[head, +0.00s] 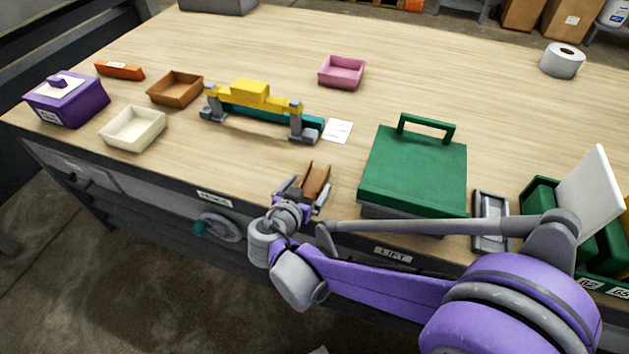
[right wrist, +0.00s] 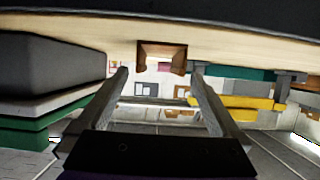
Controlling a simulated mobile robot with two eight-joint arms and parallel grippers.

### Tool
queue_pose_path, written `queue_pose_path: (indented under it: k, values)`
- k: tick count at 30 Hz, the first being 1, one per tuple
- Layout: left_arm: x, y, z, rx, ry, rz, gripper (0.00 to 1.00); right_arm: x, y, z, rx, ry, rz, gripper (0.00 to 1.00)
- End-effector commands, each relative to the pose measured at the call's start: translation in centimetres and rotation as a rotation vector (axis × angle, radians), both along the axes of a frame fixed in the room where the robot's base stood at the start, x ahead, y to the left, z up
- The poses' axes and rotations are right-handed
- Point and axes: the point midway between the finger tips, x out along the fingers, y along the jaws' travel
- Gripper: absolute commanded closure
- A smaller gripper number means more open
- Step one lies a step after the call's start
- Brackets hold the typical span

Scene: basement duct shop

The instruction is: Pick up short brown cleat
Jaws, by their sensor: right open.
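The short brown cleat (head: 316,179) is a small brown U-shaped piece on the wooden bench near its front edge. In the right wrist view the cleat (right wrist: 162,57) shows end-on, just beyond and between the fingertips. My right gripper (head: 305,194) is open around the near part of the cleat in the head view, its fingers on either side. In the right wrist view the right gripper (right wrist: 157,74) has a wide gap and holds nothing. Whether a finger touches the cleat cannot be told. My left gripper is in neither view.
A green lidded box (head: 413,170) stands close right of the cleat. A yellow and teal fixture (head: 250,95) with grey posts stands behind left, beside a white card (head: 338,130). Cream (head: 133,142), brown (head: 175,101) and pink (head: 341,84) trays lie farther off.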

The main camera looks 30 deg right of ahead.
Motion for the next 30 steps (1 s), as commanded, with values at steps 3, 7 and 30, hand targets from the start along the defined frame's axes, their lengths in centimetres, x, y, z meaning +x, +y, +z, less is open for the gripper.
queue_pose_path:
  k: [3,7,30]
  values:
    - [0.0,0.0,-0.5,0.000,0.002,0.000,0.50,1.1,-1.6,-0.6,0.000,0.000,-0.004,0.00]
    - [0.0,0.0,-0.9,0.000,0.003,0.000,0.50,2.2,-2.8,-1.2,0.000,0.001,-0.002,0.00]
    - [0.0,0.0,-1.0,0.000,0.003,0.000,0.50,2.7,-3.3,-1.4,0.001,0.001,0.000,0.77]
